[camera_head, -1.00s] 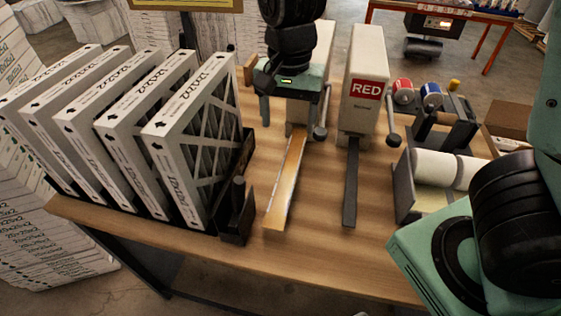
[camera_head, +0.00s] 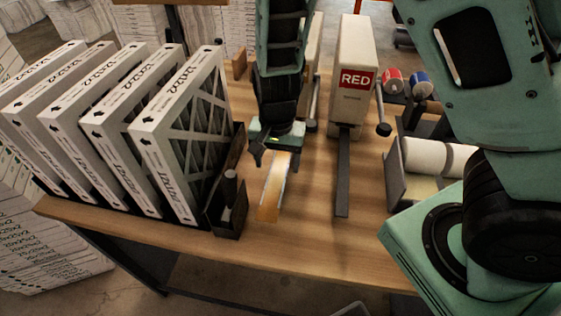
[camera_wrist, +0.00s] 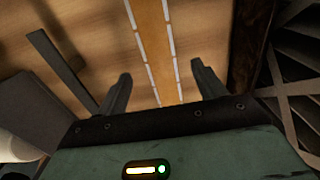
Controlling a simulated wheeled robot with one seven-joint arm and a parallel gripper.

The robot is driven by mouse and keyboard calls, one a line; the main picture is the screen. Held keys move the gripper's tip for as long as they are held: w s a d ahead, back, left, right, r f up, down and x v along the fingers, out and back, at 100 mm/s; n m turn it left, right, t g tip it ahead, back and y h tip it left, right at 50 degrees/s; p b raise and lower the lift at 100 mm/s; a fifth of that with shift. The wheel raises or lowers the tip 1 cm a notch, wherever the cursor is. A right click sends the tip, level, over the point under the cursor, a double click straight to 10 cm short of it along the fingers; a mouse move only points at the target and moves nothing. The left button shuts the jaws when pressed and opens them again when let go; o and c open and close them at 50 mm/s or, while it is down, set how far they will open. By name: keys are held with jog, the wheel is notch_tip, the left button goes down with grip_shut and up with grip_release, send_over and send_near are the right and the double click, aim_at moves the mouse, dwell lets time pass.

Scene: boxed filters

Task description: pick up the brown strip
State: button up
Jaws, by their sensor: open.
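The brown strip (camera_head: 272,190) lies lengthwise on the wooden table, a tan bar with pale edges. Its far part is hidden under my gripper in the head view. My gripper (camera_head: 270,158) is over the strip. In the wrist view the strip (camera_wrist: 158,50) runs between the two open fingers of my gripper (camera_wrist: 158,85), with a gap on both sides. Nothing is held. I cannot tell how high the fingertips are above the strip.
Boxed filters (camera_head: 180,140) stand in a rack at left, with a black holder (camera_head: 228,200) close to the strip. A dark bar (camera_head: 343,175) extends from the box labelled RED (camera_head: 357,80). White rolls (camera_head: 425,156) sit at right. The table's front middle (camera_head: 300,235) is clear.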

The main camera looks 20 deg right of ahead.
jog(key=shift+f, duration=1.4)
jog(key=c, duration=0.9)
jog(key=shift+r, duration=0.1)
